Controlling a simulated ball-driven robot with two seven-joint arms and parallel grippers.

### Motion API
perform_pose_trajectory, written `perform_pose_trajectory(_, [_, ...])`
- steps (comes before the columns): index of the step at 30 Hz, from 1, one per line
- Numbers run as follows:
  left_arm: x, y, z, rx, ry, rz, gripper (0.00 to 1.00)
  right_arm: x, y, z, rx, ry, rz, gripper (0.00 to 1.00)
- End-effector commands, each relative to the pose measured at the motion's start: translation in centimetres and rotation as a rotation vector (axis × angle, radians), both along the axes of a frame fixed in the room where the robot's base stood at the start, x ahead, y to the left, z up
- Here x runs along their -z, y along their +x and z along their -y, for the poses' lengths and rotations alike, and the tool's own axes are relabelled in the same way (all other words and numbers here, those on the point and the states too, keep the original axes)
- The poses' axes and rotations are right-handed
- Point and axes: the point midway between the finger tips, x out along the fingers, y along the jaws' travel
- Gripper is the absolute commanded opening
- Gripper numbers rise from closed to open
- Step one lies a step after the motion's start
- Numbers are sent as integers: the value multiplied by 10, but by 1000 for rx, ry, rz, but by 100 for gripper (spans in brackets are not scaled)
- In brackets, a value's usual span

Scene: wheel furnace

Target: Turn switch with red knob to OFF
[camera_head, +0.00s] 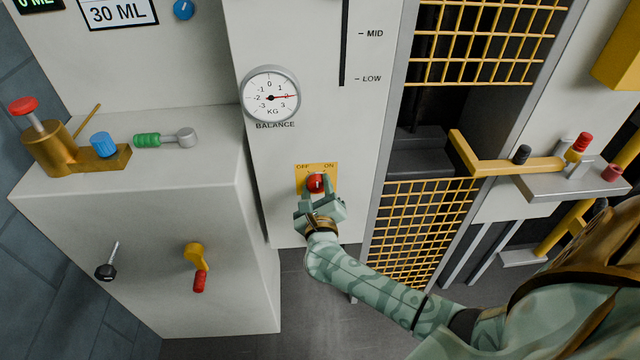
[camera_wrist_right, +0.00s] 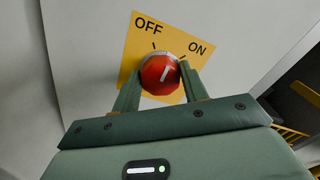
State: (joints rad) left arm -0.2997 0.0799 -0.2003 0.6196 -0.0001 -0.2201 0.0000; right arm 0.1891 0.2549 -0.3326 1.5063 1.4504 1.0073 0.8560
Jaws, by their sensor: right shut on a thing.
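The switch with the red knob (camera_head: 317,183) sits on a yellow plate (camera_head: 303,168) low on the pale panel, with OFF at the left and ON at the right. In the right wrist view the red knob (camera_wrist_right: 160,75) has a white mark on its face, tilted to the right of upright. My right gripper (camera_head: 318,196) is shut on the knob, one finger on each side; its fingers also show in the right wrist view (camera_wrist_right: 160,88). My left gripper is not in view.
A balance dial (camera_head: 270,95) is above the switch. A yellow mesh gate (camera_head: 425,225) and a yellow lever (camera_head: 510,165) are to the right.

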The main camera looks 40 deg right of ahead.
Motion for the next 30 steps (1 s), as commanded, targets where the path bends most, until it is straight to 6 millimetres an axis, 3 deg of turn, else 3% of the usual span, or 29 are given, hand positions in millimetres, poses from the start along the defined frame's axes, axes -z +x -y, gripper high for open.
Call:
perform_pose_trajectory(15, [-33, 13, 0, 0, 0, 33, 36, 0, 0, -2, -2, -372, -231, 21])
perform_pose_trajectory(30, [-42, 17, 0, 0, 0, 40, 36, 3, 0, -2, -2, -516, -321, 21])
